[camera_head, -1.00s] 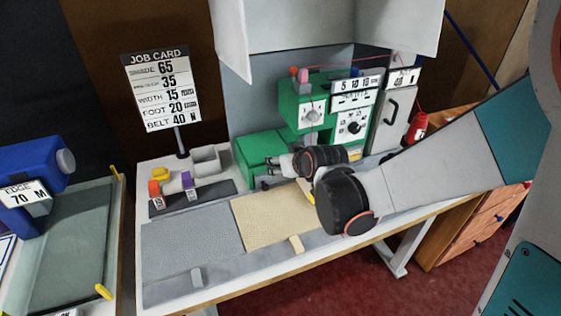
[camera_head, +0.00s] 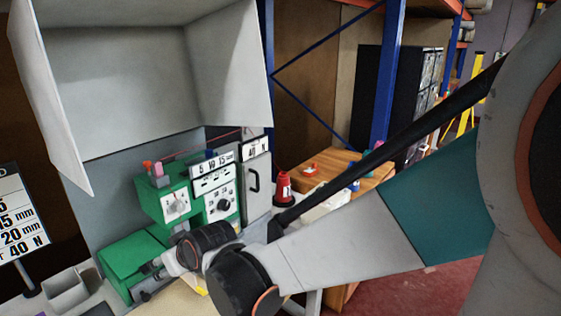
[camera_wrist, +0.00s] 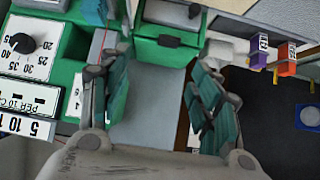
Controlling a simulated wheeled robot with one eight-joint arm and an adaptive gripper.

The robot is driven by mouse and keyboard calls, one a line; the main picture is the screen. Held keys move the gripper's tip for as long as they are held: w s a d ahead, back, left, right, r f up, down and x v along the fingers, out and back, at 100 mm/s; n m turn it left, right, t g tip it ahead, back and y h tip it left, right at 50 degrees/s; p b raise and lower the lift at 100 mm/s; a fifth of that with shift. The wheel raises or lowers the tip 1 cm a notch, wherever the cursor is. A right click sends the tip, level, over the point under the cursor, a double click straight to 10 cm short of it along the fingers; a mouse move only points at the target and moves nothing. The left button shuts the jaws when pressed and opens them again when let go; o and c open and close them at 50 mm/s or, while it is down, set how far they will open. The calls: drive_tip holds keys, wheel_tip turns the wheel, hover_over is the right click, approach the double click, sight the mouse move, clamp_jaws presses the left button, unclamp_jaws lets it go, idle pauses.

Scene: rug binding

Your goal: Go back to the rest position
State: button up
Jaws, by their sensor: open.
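My gripper (camera_head: 150,270) is at the low front part of the green machine (camera_head: 132,256), with my arm reaching in from the right. In the wrist view, my gripper (camera_wrist: 158,82) has its two teal fingers spread apart with nothing between them. A grey surface (camera_wrist: 150,110) shows through the gap. The green machine (camera_wrist: 168,54) shows beyond the fingers. I cannot tell whether the fingers touch it.
A dial panel (camera_head: 219,204) and a grey cabinet (camera_head: 257,188) stand behind my gripper. A red-and-white bottle (camera_head: 283,187) is to their right. A grey hood (camera_head: 120,100) hangs above. The job card (camera_head: 18,215) is cut off at left. Blue shelving (camera_head: 388,75) stands behind.

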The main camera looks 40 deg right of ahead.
drive_tip(key=s+d+r+m+g+h, duration=0.1)
drive_tip(key=s+d, duration=0.3)
drive_tip(key=s, duration=0.6)
drive_tip(key=s+d+r+m+g+h, duration=0.1)
drive_tip(key=s+d+r, duration=0.2)
drive_tip(key=s, duration=0.7)
drive_tip(key=shift+d+m+g, duration=0.3)
drive_tip(key=shift+d, duration=0.95)
drive_tip(key=shift+s, duration=0.1)
